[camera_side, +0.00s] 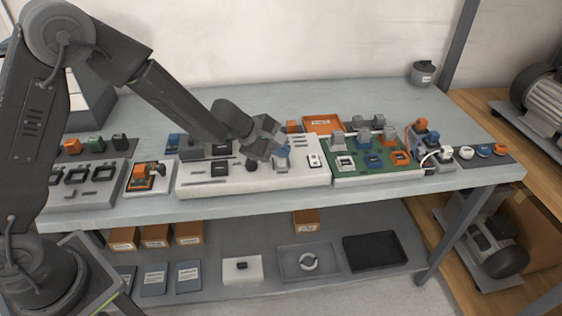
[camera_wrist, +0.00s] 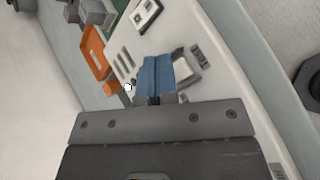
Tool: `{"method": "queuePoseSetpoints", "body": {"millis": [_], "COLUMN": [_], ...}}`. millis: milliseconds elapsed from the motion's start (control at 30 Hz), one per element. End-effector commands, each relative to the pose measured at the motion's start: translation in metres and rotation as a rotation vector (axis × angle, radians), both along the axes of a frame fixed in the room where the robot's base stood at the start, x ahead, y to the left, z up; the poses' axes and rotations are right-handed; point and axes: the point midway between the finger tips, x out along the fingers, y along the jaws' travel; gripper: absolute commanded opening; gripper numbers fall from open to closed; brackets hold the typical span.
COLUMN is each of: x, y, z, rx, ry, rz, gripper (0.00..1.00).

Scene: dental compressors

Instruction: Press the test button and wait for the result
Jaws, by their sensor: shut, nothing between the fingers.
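My gripper (camera_side: 283,153) is over the right part of the white test panel (camera_side: 225,186), its blue fingertips shut with nothing between them. In the wrist view the blue fingertips (camera_wrist: 155,76) are together beside a raised pale square block (camera_wrist: 187,69) on the panel, perhaps the test button. I cannot tell whether the fingertips touch it. No label on it is readable. A white piece with two dark spots (camera_side: 314,160) is on the panel's right end; it also shows in the wrist view (camera_wrist: 147,13). My gripper hides part of the panel.
A green board (camera_side: 345,167) with grey, blue and orange parts adjoins the panel on the right. An orange tray (camera_side: 323,124) lies behind. A grey fixture (camera_side: 85,190) and an orange device (camera_side: 143,178) are at left. The bench's back strip is mostly clear.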

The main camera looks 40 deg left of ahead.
Motion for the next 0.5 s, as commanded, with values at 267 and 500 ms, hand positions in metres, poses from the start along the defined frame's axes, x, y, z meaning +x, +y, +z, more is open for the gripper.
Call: {"method": "queuePoseSetpoints", "body": {"millis": [267,500], "x": [0.0,0.001], "y": [0.001,0.0], "z": [0.026,0.046], "rx": [0.001,-0.001], "ry": [-0.004,-0.003], "rz": [0.001,0.001], "gripper": [0.0,0.0]}}
